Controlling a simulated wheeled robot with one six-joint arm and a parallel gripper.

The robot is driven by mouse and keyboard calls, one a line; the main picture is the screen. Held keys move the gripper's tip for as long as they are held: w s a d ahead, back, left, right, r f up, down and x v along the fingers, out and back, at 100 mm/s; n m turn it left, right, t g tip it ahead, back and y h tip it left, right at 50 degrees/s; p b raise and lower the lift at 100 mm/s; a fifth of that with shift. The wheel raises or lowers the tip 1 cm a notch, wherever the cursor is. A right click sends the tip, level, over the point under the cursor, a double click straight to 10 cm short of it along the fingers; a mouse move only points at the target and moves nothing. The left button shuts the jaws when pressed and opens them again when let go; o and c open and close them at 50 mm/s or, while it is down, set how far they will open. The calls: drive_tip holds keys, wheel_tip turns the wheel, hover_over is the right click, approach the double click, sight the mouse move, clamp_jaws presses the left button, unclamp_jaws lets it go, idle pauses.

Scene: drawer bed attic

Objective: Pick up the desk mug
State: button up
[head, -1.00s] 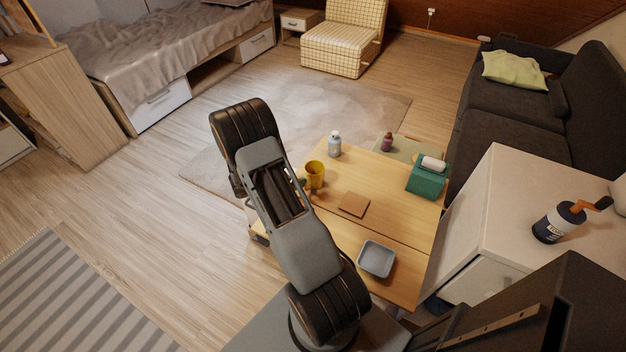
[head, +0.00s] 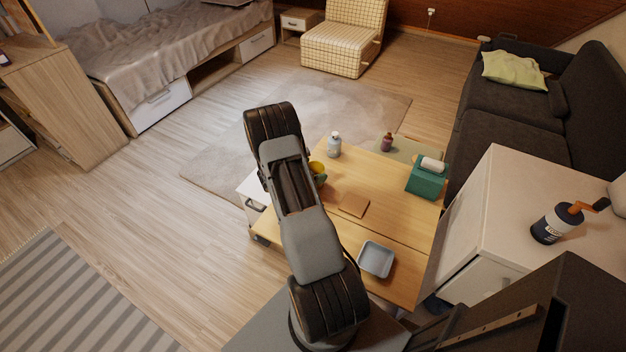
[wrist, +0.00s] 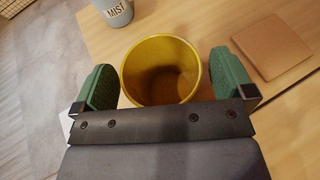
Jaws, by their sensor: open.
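The desk mug (wrist: 150,82) is yellow and stands upright on the wooden table (head: 375,185). In the wrist view I look down into its empty inside, and its near edge is hidden by my gripper's body. My gripper (wrist: 163,86) is open, with one green finger on each side of the mug. In the head view only part of the mug (head: 316,168) shows beside my arm, which hides most of my gripper.
A MIST bottle (wrist: 115,10) stands just beyond the mug.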

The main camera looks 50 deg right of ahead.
drive_tip(key=c, duration=1)
drive_tip(key=shift+c, duration=0.2)
